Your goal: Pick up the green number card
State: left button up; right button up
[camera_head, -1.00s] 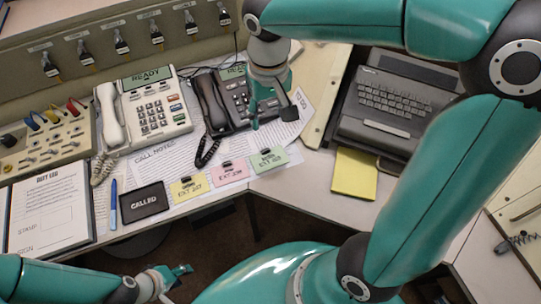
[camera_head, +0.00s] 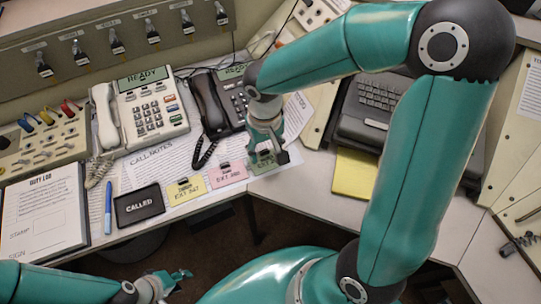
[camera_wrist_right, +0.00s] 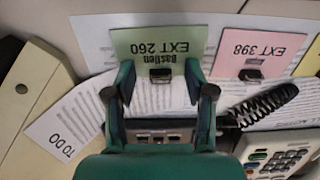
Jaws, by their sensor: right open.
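The green number card (camera_head: 266,164) lies at the right end of a row of cards near the desk's front edge, partly hidden by my right gripper in the head view. In the right wrist view the green card (camera_wrist_right: 158,50) reads EXT 260 and has a dark clip on it. My right gripper (camera_head: 268,155) is open over the card. In the wrist view its two fingers (camera_wrist_right: 160,78) stand on either side of the card's clip, with a gap to it. My left gripper (camera_head: 178,280) is low at the left, off the desk and empty; its jaws are small in view.
A pink card (camera_head: 228,174) and a yellow card (camera_head: 185,189) lie left of the green one. A yellow notepad (camera_head: 354,172) lies to the right.

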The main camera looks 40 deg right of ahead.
jog(key=c, duration=0.9)
jog(key=shift+o, duration=0.2)
jog(key=shift+r, duration=0.1)
